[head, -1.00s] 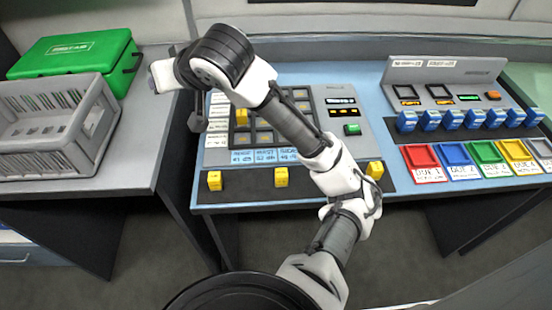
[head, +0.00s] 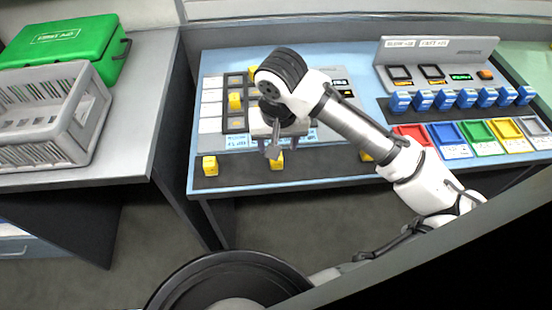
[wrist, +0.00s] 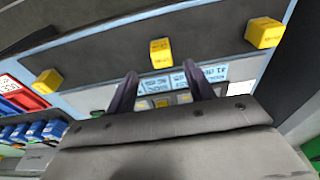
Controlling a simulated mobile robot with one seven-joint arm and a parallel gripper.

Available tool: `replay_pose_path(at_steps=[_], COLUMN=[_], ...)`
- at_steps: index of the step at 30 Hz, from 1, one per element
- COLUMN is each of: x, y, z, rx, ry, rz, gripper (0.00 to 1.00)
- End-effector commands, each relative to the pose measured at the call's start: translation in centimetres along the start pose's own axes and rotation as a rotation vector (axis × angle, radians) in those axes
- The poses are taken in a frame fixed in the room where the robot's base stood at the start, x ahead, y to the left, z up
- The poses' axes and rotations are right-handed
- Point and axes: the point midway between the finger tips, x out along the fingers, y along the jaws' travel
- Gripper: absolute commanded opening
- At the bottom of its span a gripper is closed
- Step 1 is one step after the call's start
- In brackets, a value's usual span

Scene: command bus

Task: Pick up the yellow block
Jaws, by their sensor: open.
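Several yellow blocks are in view. Three sit on the dark front strip of the blue-topped console: a left block (head: 210,166), a middle block (head: 277,160) and a right block (head: 366,156), partly hidden by my arm. Another yellow block (head: 235,101) sits in the grid panel. My gripper (head: 277,147) is above the console, close to the middle block and partly covering it in the head view. In the wrist view the open, empty fingers (wrist: 160,70) point towards the middle block (wrist: 160,53), which lies beyond the tips. The other strip blocks show at left (wrist: 47,81) and right (wrist: 264,33).
Blue blocks (head: 444,99) stand in a row at the right, behind coloured trays (head: 481,135). A grey crate (head: 45,120) and a green first aid case (head: 62,45) are on the left counter. A gap separates that counter from the console.

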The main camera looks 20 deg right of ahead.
Motion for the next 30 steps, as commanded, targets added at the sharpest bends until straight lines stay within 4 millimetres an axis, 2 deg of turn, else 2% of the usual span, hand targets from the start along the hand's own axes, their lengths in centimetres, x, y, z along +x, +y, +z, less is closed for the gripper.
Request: replay_pose_path(at_steps=[3,8,18,27,30], x=[1.2,2.0,6.2,6.7,6.7], y=[0.0,0.0,-0.3,-0.3,-0.3], z=[0.0,0.0,0.0,0.0,0.0], rx=[0.0,0.0,0.0,0.0,0.0], ry=[0.0,0.0,0.001,0.002,0.002], rz=[0.0,-0.001,0.0,-0.001,-0.001], gripper=[0.53,0.53,0.53,0.53,0.4])
